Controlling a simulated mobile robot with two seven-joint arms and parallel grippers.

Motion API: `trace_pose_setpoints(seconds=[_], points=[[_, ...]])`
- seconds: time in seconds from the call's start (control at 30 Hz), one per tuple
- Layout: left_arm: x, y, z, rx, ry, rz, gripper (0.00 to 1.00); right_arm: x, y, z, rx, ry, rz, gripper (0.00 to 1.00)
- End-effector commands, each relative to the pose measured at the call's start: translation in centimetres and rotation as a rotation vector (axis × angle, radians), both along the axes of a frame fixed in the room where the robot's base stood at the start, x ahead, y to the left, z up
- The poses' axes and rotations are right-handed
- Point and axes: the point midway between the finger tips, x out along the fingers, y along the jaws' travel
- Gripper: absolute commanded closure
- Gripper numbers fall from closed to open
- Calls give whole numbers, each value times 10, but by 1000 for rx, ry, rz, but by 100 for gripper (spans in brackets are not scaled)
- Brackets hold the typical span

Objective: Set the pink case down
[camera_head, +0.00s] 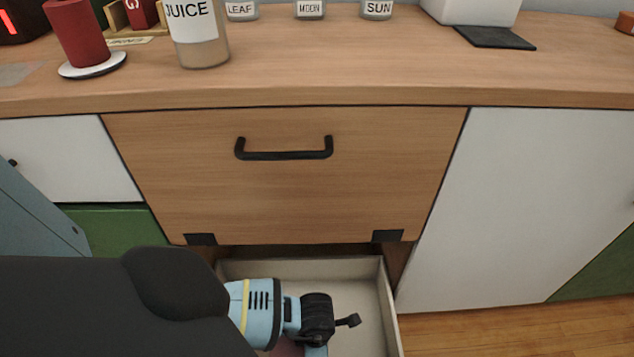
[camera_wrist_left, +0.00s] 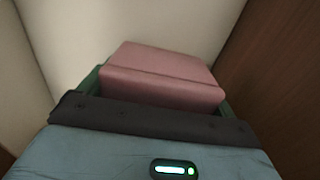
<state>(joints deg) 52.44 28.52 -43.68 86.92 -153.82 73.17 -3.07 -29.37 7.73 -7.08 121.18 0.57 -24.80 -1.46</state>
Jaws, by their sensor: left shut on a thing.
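The pink case (camera_wrist_left: 165,72) is a dusty-pink block with a seam line, between the fingers of my left gripper (camera_wrist_left: 158,85) in the left wrist view. The gripper is shut on it. In the head view only a small pink patch of the case (camera_head: 287,348) shows under my blue wrist, at the bottom edge. My left arm reaches over an open, pale-lined drawer (camera_head: 355,290), and the case is low at that drawer. I cannot tell whether the case touches the drawer floor. My right gripper is not in view.
Above the drawer is a closed wooden front with a black handle (camera_head: 284,154). The wooden counter (camera_head: 330,70) holds a juice jar (camera_head: 199,35), a red cup (camera_head: 77,32), small labelled jars and a dark mat (camera_head: 495,37). A white cabinet panel (camera_head: 520,200) stands right.

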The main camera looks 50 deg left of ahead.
Motion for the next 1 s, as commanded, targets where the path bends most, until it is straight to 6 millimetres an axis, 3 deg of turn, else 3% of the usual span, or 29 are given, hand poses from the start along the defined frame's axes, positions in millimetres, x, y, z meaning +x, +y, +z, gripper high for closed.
trace_pose_setpoints(seconds=[0.17,0.47,0.87,0.9,1.0], points=[[1,0,-5,-1,-1,0,34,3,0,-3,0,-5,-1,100],[0,-1,-48,-1,1,0,34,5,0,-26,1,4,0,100],[1,0,-51,-1,-2,-1,34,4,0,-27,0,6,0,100],[1,0,-52,0,-1,-1,8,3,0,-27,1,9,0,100],[1,0,-51,0,-1,-1,0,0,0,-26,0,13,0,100]])
